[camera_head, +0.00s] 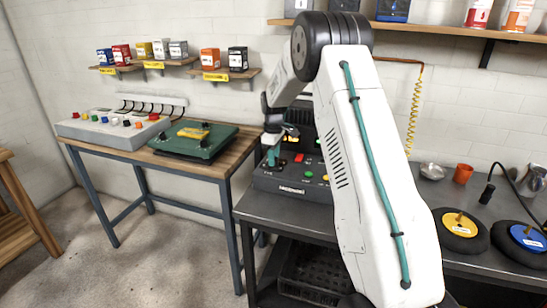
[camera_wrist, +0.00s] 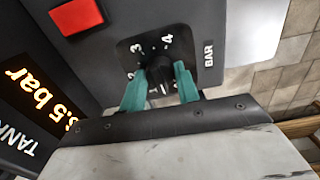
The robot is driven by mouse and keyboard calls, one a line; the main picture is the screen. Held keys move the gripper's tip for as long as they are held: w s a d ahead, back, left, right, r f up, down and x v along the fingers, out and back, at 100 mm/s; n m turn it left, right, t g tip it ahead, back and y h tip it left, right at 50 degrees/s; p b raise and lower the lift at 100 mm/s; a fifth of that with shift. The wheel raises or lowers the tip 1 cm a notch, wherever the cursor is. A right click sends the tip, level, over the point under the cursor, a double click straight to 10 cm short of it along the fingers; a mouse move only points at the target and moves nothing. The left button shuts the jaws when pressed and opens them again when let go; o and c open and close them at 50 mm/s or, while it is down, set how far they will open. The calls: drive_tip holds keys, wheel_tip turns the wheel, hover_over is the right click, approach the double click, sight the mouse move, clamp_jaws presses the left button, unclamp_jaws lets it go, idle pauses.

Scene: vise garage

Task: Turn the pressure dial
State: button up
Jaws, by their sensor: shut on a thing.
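The pressure dial (camera_wrist: 159,78) is a black knob on a dark square plate with white numbers, next to a "BAR" label, in the wrist view. My gripper (camera_wrist: 160,88) has teal fingers on both sides of the knob and is shut on it. In the head view my gripper (camera_head: 273,152) reaches down to the left side of the dark control panel (camera_head: 290,188); the dial itself is hidden there. A lit display (camera_wrist: 38,95) in the wrist view reads about "6.5 bar", its first digit partly covered, above the word "TANK".
A red square button (camera_wrist: 76,16) is close to the dial. Green and yellow buttons are on the panel in the head view. A wooden bench (camera_head: 190,166) with a green case (camera_head: 193,141) stands to the left. Bowls and round discs lie on the right.

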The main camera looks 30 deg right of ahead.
drive_tip(key=m, duration=0.6)
drive_tip(key=shift+m, duration=0.3)
drive_tip(key=m, duration=0.6)
drive_tip(key=shift+s+m, duration=0.1)
drive_tip(key=shift+m, duration=0.2)
drive_tip(key=o, duration=1)
drive_tip(key=shift+c, duration=0.2)
wheel_tip(320, 180, up, 8)
drive_tip(key=shift+f, duration=0.1)
